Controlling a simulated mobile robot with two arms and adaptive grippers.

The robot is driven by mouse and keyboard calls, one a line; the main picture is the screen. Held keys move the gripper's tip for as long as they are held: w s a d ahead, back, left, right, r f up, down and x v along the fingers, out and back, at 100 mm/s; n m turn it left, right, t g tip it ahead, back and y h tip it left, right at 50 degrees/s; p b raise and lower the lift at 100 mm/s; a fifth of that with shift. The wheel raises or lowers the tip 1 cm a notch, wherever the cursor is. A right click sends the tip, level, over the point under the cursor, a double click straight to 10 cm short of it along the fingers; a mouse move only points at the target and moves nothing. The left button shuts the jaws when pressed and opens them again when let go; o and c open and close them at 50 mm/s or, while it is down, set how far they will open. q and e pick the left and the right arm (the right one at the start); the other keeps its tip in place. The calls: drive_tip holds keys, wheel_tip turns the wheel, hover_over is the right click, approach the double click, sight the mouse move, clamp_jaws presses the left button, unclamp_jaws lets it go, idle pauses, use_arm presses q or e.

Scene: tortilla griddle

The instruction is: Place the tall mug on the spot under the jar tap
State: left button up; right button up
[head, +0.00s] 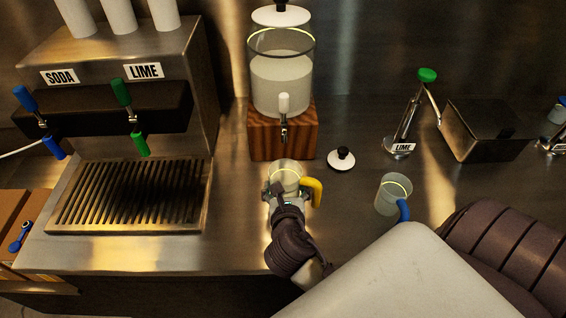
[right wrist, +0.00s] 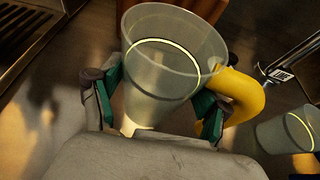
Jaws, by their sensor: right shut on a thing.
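A clear mug with a yellow handle (head: 286,172) is between the fingers of my right gripper (head: 284,194). In the right wrist view the green finger pads press on both sides of this mug (right wrist: 160,85), with its yellow handle to the right. It looks empty and roughly upright; I cannot tell whether its base touches the counter. The glass jar (head: 282,84) stands on a wooden block (head: 265,132). Its tap (head: 284,128), with a white handle, is on the block's front, just above the mug in the picture. No marked spot shows beneath it. My left gripper is out of view.
A clear mug with a blue handle (head: 391,194) stands to the right. A white lid with a black knob (head: 341,158) lies between it and the block. A soda and lime dispenser with a drip grate (head: 130,195) is at left.

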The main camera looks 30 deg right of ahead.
drive_tip(key=shift+r+p+x, duration=0.15)
drive_tip(key=shift+p+x, duration=0.35)
drive_tip(key=shift+x, duration=2.2)
drive_tip(key=shift+r+p+x, duration=0.1)
drive_tip(key=shift+p+x, duration=0.4)
drive_tip(key=shift+x, duration=2.25)
drive_tip(key=shift+d+f, duration=0.1)
drive_tip(key=o, duration=1.1)
drive_tip(key=shift+o, duration=0.2)
